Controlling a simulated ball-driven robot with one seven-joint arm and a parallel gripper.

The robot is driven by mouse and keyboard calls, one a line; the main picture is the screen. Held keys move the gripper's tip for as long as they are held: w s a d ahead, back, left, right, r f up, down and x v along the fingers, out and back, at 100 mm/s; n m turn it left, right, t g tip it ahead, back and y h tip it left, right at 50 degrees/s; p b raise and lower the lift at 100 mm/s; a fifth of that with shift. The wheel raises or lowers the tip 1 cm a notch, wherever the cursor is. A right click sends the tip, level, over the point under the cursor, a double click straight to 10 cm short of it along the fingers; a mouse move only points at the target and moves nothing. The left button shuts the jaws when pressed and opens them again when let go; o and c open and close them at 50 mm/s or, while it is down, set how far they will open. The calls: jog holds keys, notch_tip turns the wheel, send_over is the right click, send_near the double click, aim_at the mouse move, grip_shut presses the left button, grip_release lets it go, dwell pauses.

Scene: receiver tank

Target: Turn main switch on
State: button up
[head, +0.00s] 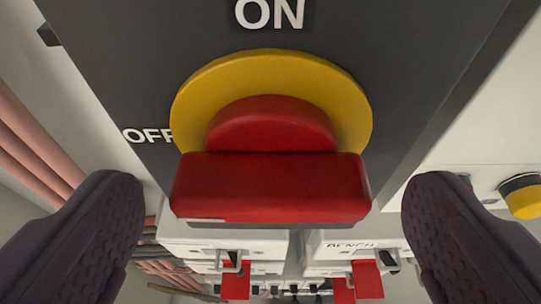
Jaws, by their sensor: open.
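The main switch is a red rotary handle (270,187) on a yellow round plate (275,72). It sits on a dark grey panel (130,50) and fills the middle of the head view. The handle's grip bar lies level across the picture. White "ON" lettering (270,14) is above the plate, and "OFF" lettering (147,135) is at its left, partly covered by the plate. My gripper (271,215) is open and empty. One dark ridged finger is on each side of the handle, apart from it in the picture.
Below and behind the panel are white boxes (225,243) with red tags (367,279), one marked "BENCH". Pink pipes (35,140) run along the left. A yellow and black knob (523,196) is on a white surface at the right.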

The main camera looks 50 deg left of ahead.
jog(key=shift+a+f, duration=0.1)
jog(key=shift+a, duration=0.1)
jog(key=shift+d, duration=0.1)
jog(key=c, duration=1)
jog(key=shift+w+m+b, duration=0.1)
jog(key=shift+m+b, duration=0.2)
jog(key=m+y+b, duration=0.1)
jog(key=m+g+b, duration=0.1)
jog(key=shift+w+d+f+m+y, duration=0.15)
jog(key=shift+w+d+m+y, duration=0.1)
jog(key=shift+m+y, duration=0.15)
jog(key=m+y+b, duration=0.1)
jog(key=m+g+b, duration=0.1)
jog(key=m, duration=0.1)
jog(key=shift+w+d+f+y, duration=0.1)
jog(key=shift+w+f+y, duration=0.1)
jog(key=shift+y, duration=0.2)
jog(key=m+b, duration=0.1)
jog(key=m+y+b, duration=0.1)
jog(key=m+g+y+b, duration=0.1)
jog(key=m, duration=0.1)
jog(key=shift+w+d+f, duration=0.1)
jog(key=shift+f, duration=0.2)
jog(key=shift+f+m+y+b, duration=0.1)
jog(key=shift+m+y+b, duration=0.75)
jog(key=shift+m, duration=0.65)
